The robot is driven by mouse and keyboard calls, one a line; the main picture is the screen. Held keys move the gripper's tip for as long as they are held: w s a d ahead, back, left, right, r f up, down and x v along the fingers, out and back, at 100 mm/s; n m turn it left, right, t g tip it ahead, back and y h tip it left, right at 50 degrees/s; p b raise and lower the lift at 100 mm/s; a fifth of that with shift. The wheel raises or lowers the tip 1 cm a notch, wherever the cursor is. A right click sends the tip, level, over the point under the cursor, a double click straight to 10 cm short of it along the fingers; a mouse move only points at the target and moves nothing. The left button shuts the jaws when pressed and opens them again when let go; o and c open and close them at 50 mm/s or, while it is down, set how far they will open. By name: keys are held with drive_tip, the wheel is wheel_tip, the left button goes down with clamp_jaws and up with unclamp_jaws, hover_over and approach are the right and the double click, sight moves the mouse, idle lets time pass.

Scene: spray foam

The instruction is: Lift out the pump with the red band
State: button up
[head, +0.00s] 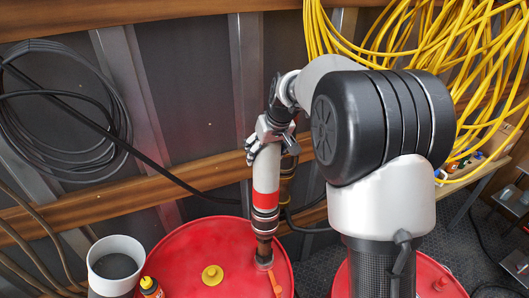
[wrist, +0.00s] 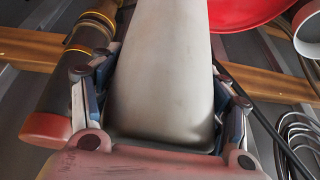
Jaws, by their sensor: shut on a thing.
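The pump with the red band (head: 266,172) stands upright over the left red drum (head: 185,250). Its dark lower end meets a grey fitting (head: 264,262) on the drum top, and anything below that is hidden. My gripper (head: 268,138) is shut around the pale upper body of this pump, above the red band. In the wrist view the pump's grey body (wrist: 163,70) fills the space between my two fingers; the red band is not seen there. A second, dark pump with yellow bands (wrist: 88,55) lies close beside my left finger; part of it shows behind the held pump in the head view (head: 288,175).
A yellow cap (head: 212,275) and an orange tag (head: 275,283) are on the drum top. A grey open pipe (head: 115,258) and a small bottle (head: 150,287) stand at left. Another red drum (head: 436,280) is at right. Yellow hose (head: 345,40) and black cable (head: 110,105) hang behind.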

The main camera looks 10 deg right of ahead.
drive_tip(key=shift+f, duration=0.1)
drive_tip(key=shift+c, duration=1.3)
drive_tip(key=shift+r, duration=0.2)
drive_tip(key=shift+c, duration=0.5)
drive_tip(key=shift+w+r+p, duration=0.25)
drive_tip(key=shift+r+p, duration=0.25)
drive_tip(key=shift+r, duration=0.2)
drive_tip(key=shift+w+r+p, duration=0.2)
drive_tip(key=shift+r+p, duration=0.25)
drive_tip(key=shift+r, duration=0.25)
clamp_jaws()
wheel_tip(320, 180, up, 3)
drive_tip(key=shift+p, duration=0.7)
drive_tip(key=shift+v, duration=0.85)
drive_tip(key=shift+a+r, duration=0.15)
drive_tip(key=shift+r, duration=2.8)
